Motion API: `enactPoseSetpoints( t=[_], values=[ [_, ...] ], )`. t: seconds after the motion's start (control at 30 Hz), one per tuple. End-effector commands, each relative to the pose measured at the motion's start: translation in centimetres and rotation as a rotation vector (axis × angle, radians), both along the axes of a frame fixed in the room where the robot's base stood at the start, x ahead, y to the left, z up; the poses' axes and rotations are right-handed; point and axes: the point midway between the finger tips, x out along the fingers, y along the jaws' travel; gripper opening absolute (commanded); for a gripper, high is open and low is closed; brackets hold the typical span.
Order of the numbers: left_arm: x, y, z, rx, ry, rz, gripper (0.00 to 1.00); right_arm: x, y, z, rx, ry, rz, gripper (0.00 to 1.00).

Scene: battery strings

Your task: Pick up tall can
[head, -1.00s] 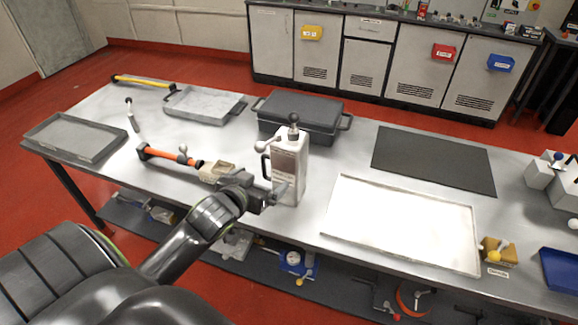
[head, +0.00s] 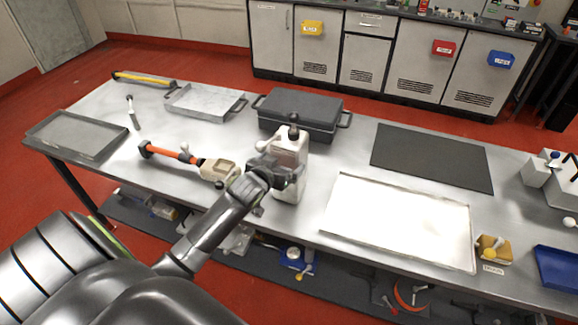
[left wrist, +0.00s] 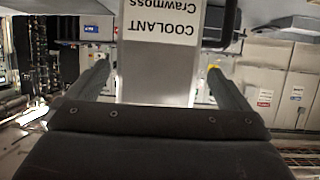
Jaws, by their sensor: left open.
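The tall can (head: 290,152) is a white, upright container with a dark cap, standing on the metal table in the head view. My left gripper (head: 287,178) is in front of it, partly covering its middle. In the left wrist view the can (left wrist: 158,75) shows a label reading "COOLANT Crawmoss", upside down. The left gripper (left wrist: 160,85) is open, with one finger on each side of the can and visible gaps to it. The can's lower part is partly hidden by my gripper in the head view. My right gripper is not in view.
A white tray (head: 398,222) and black mat (head: 432,158) are to the right. Bare table lies between can and mat.

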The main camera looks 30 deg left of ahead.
Motion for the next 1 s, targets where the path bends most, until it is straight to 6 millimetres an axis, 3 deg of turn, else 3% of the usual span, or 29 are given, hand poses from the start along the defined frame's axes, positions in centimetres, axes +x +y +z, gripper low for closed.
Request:
enactPoseSetpoints(
  t=[0.23,0.4,0.77,1.0],
  values=[
    [2.9,0.1,-0.1,-0.002,0.001,0.001,1.00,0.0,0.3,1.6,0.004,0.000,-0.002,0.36],
    [4.1,0.4,-1.0,-0.001,0.001,0.000,1.00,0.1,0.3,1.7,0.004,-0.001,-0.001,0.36],
    [4.5,0.5,-1.3,0.000,0.000,0.000,1.00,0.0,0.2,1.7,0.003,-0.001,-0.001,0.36],
    [4.5,0.5,-1.3,0.000,0.001,0.000,0.69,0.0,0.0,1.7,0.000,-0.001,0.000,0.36]
  ],
)
